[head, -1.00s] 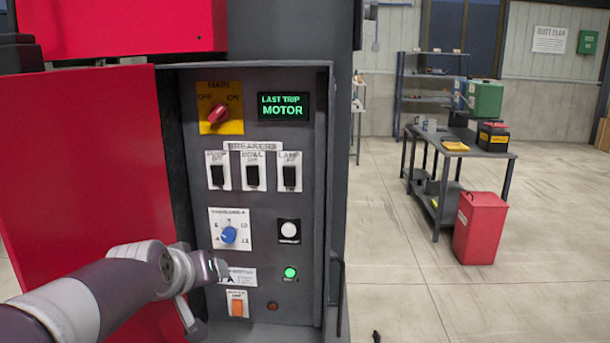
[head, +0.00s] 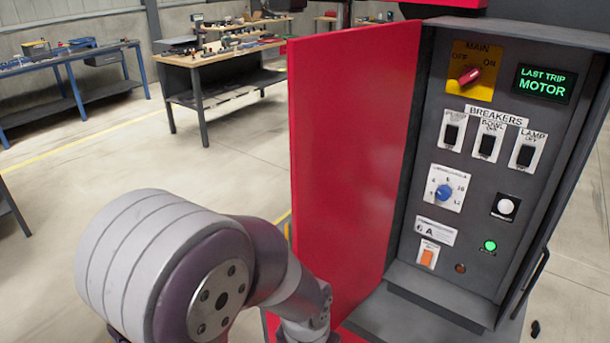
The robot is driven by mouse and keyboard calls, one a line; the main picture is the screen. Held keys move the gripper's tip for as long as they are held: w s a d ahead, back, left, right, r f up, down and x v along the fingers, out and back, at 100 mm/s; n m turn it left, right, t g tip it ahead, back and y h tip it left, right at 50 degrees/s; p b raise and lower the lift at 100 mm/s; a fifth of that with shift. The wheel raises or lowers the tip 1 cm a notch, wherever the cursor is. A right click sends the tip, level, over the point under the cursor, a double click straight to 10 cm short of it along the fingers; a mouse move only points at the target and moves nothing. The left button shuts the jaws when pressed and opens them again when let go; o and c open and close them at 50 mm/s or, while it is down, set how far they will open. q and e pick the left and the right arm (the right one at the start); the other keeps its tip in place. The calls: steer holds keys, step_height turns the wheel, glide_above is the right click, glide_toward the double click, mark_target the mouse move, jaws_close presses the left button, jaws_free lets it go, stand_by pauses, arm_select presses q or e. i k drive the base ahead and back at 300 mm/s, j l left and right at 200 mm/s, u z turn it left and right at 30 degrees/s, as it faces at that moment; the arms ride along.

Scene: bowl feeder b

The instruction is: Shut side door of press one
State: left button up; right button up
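The side door (head: 350,170) of press one is a flat red panel, and it stands open on the left of the grey control cabinet (head: 500,140). Its inner face is toward me, and the controls inside the cabinet are exposed. My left arm reaches in from the bottom left, its wrist low in front of the door's lower part. Whether it touches the door I cannot tell. The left gripper is below the picture or hidden. My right gripper is not in view.
The panel carries a red main switch (head: 469,76), breakers, a blue knob (head: 444,192) and a lit green lamp (head: 490,245). A workbench (head: 225,65) and a blue-legged table (head: 70,80) stand behind. The floor left of the door is clear.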

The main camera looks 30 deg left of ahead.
mark_target(349, 90)
steer(key=i+j+u, duration=0.2)
steer(key=j, duration=0.25)
steer(key=j+u, duration=0.25)
steer(key=j, duration=0.2)
steer(key=j+z, duration=0.9)
steer(key=k+j+z, duration=0.15)
steer(key=j+z, duration=0.25)
